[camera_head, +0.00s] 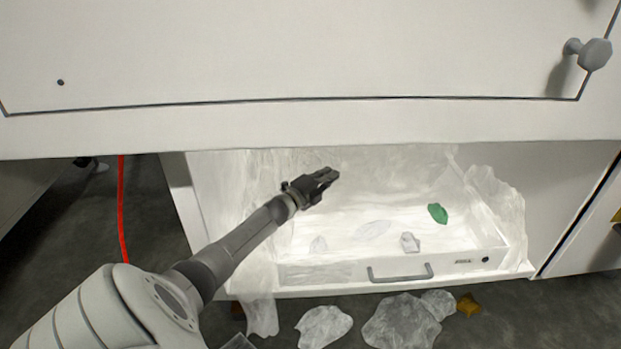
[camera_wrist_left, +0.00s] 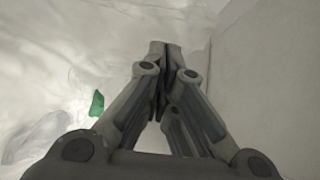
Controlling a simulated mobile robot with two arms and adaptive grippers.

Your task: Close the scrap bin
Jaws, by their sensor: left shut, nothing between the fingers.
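The scrap bin (camera_head: 345,271) is a white pull-out drawer with a grey bar handle (camera_head: 400,275) on its front. It stands open below the white cabinet, with translucent film draped over its sides. Inside lie a green scrap (camera_head: 437,213), also in the left wrist view (camera_wrist_left: 97,103), and pale crumpled film pieces (camera_head: 410,242). My left gripper (camera_head: 331,175) is over the inside of the bin, toward its back, behind the handle. It also fills the middle of the left wrist view (camera_wrist_left: 165,52), with its fingers shut and empty. My right gripper is not in view.
The white cabinet panel (camera_head: 290,60) with a grey knob (camera_head: 590,53) overhangs the bin's back. Clear film scraps (camera_head: 402,322) and a brownish-yellow scrap (camera_head: 469,304) lie on the dark floor before the bin. A red cable (camera_head: 122,215) hangs at left.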

